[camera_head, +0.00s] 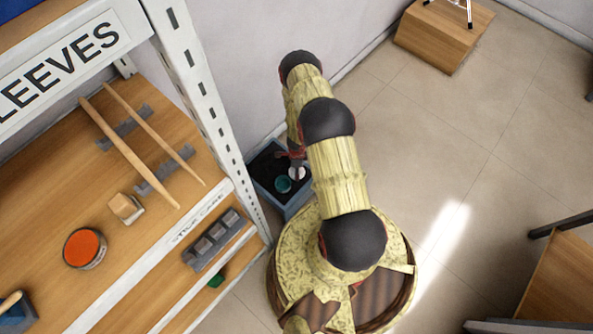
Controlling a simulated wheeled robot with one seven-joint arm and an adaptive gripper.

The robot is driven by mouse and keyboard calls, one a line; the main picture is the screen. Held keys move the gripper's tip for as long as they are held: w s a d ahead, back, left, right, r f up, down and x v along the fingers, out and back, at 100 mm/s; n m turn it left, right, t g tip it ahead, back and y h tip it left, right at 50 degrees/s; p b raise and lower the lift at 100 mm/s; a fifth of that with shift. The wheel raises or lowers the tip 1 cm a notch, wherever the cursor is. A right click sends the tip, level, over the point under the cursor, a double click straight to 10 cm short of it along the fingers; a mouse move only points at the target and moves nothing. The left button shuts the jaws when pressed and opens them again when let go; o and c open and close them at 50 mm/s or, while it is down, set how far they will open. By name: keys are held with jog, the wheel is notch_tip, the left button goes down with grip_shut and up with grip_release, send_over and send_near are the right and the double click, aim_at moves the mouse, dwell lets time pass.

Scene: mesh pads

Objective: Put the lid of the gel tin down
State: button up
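A round tin with an orange-red top face (84,248) stands on the wooden shelf at the left; I take it for the gel tin. My gripper (296,163) is at the end of my arm, over a blue-grey crate (291,209) on the floor beside the shelf unit. A pale round disc (297,173) shows right at the gripper's tip. It could be the lid, but I cannot tell whether the gripper holds it or it lies below. A teal round thing (282,185) is in the crate. The fingers are small and partly hidden by my arm.
Two wooden sticks (130,152) rest on grey holders on the shelf. A small wooden block (125,207) stands near the tin. The white shelf post (205,90) rises close left of my arm.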

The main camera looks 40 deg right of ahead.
jog(key=o, duration=0.9)
notch_tip(320, 180, up, 12)
jog(key=p, duration=0.5)
jog(key=shift+r, duration=0.1)
dwell(0.4)
